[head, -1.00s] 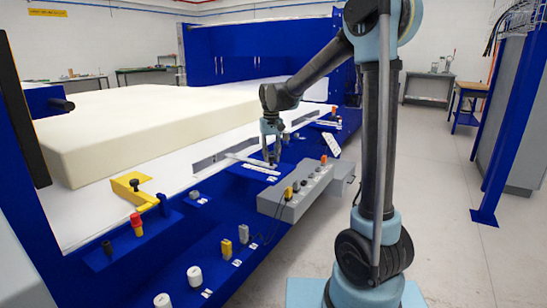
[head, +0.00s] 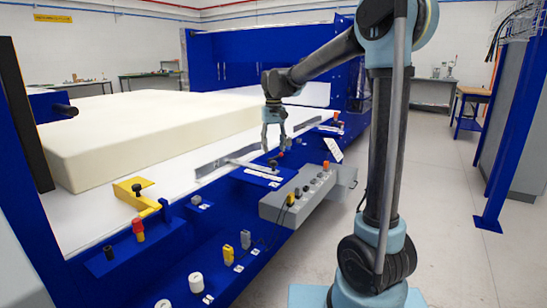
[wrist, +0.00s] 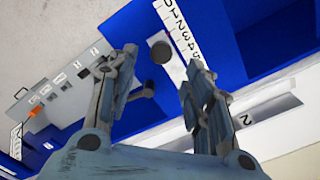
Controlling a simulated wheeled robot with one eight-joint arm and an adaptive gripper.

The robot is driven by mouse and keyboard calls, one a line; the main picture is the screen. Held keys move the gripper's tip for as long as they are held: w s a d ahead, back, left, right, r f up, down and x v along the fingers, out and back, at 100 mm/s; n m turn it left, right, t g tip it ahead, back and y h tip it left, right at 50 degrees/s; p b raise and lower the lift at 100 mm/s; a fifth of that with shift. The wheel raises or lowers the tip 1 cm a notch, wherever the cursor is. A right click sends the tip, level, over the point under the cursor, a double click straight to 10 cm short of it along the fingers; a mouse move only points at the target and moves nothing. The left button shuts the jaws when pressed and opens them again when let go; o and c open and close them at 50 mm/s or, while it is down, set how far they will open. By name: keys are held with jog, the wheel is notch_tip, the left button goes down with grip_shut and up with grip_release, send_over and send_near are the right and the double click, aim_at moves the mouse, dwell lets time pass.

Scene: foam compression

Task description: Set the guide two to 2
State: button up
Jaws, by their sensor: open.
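A white number strip running from 0 to 5 (wrist: 181,36) lies on the blue machine edge in the wrist view. It also shows in the head view (head: 262,173). A dark round knob (wrist: 160,50) stands beside the strip, near its low to middle numbers; its exact reading is unclear. A second dark knob (wrist: 148,86) shows between my fingers. In the head view a dark knob (head: 273,163) stands by the strip, below my fingertips. My gripper (head: 273,148) is open and empty above it, fingers apart in the wrist view (wrist: 158,70). A label 2 (wrist: 247,118) marks a slot nearby.
A grey control box (head: 300,197) with several buttons stands right of the strip. A yellow bracket (head: 135,188) and a red-topped knob (head: 138,227) sit further left on the blue frame. A large cream foam block (head: 140,135) lies behind.

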jog(key=shift+r, duration=2.65)
jog(key=shift+d, duration=0.1)
jog(key=s+d+f+m+t, duration=0.1)
jog(key=s+d+f, duration=0.2)
jog(key=s+d, duration=0.5)
jog(key=s+d+f+m, duration=0.1)
jog(key=s+d+f, duration=0.1)
jog(key=s+d, duration=0.65)
jog(key=s+d+f+m+t, duration=0.1)
jog(key=s+d+f, duration=1)
jog(key=s+f, duration=0.4)
jog(key=shift+f, duration=0.6)
